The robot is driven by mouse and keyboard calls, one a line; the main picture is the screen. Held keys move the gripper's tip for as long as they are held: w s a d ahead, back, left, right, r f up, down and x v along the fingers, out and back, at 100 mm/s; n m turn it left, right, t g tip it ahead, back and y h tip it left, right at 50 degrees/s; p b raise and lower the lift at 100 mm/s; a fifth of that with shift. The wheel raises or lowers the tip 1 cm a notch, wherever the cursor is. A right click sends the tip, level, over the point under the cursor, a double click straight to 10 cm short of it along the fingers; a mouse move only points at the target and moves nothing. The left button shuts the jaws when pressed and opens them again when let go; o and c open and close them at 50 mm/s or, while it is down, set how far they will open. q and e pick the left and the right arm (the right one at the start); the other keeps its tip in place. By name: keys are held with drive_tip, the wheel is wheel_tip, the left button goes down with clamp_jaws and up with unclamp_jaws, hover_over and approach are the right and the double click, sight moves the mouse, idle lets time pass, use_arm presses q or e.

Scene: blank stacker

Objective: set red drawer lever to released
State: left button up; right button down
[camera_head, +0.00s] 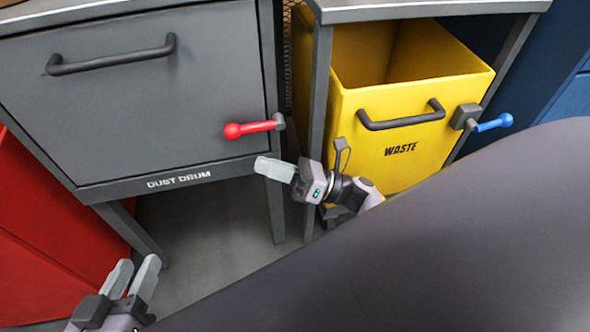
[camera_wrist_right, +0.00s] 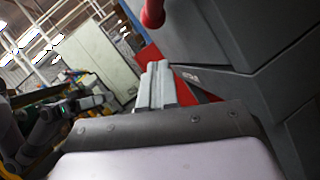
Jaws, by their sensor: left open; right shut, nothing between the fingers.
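The red lever (camera_head: 250,129) is on the right edge of the grey drawer front marked DUST DRUM (camera_head: 150,110). It lies nearly level, its knob pointing left over the drawer front from a grey pivot at its right end. My right gripper (camera_head: 262,166) is shut and empty, a little below and right of the red knob in the head view. In the right wrist view, the shut fingers (camera_wrist_right: 156,84) show with part of the red lever (camera_wrist_right: 152,13) above them. My left gripper (camera_head: 138,274) is open and empty at the bottom left, well below the drawer.
A yellow WASTE bin (camera_head: 415,140) with a black handle stands to the right, with a blue lever (camera_head: 494,122) at its right side. The drawer has a black bar handle (camera_head: 110,58). A red panel (camera_head: 50,225) is at the left. Floor shows below the drawer.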

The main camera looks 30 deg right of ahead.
sight(255, 127)
drive_tip(key=w+r, duration=0.1)
drive_tip(key=a+r, duration=0.1)
drive_tip(key=w+r, duration=0.1)
drive_tip(key=shift+w+a+r, duration=0.25)
drive_tip(key=shift+w+r, duration=0.1)
drive_tip(key=shift+s, duration=0.1)
